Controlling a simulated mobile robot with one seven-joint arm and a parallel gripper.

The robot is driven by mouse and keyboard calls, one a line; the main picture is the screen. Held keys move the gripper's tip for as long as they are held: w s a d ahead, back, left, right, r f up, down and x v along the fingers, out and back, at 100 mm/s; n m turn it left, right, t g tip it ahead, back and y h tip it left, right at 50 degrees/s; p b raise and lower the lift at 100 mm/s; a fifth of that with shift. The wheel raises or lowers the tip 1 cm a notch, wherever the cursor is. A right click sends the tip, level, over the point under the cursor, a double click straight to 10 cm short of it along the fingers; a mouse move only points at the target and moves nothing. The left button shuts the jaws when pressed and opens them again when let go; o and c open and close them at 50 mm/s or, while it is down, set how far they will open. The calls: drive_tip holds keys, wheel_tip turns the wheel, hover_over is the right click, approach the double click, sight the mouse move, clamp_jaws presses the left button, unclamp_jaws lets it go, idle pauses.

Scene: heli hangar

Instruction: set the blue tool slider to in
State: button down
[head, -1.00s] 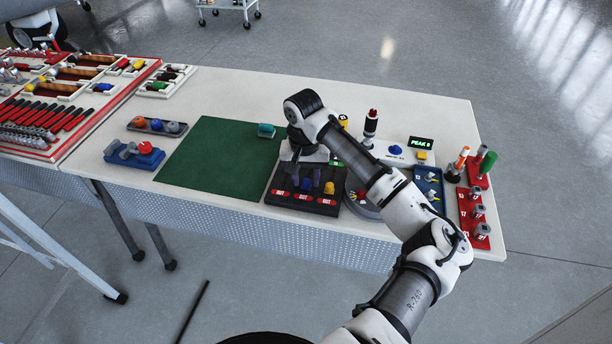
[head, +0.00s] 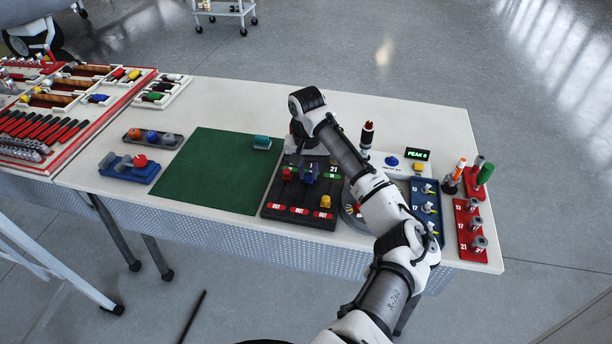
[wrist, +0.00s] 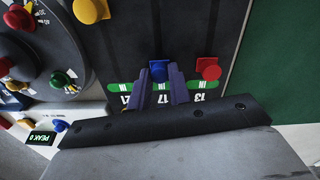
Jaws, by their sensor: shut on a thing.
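The slider board (head: 290,222) is a black panel with three sliders, red OUT labels at its near edge and green IN labels at its far edge. The blue tool slider (wrist: 158,70) is in the middle lane, by the IN label marked 17. In the head view the blue slider (head: 308,176) is toward the far end and partly covered. My gripper (wrist: 164,88) is shut on the blue slider, its purple fingers on either side. The red slider (wrist: 208,68) is level with it at the IN end. The yellow slider (head: 325,201) is nearer the OUT end.
A round dial (head: 352,222) and a blue panel (head: 425,222) are right of the board. A red rack (head: 470,238) stands farther right. A green mat (head: 215,180) lies left, with a teal block (head: 262,142) at its far edge.

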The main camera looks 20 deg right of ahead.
sight(307, 173)
drive_tip(key=shift+w+d+r, duration=0.1)
drive_tip(key=shift+w, duration=0.05)
drive_tip(key=c, duration=1.3)
unclamp_jaws()
wheel_tip(307, 173, up, 14)
drive_tip(key=shift+b, duration=0.45)
drive_tip(key=shift+a, duration=0.2)
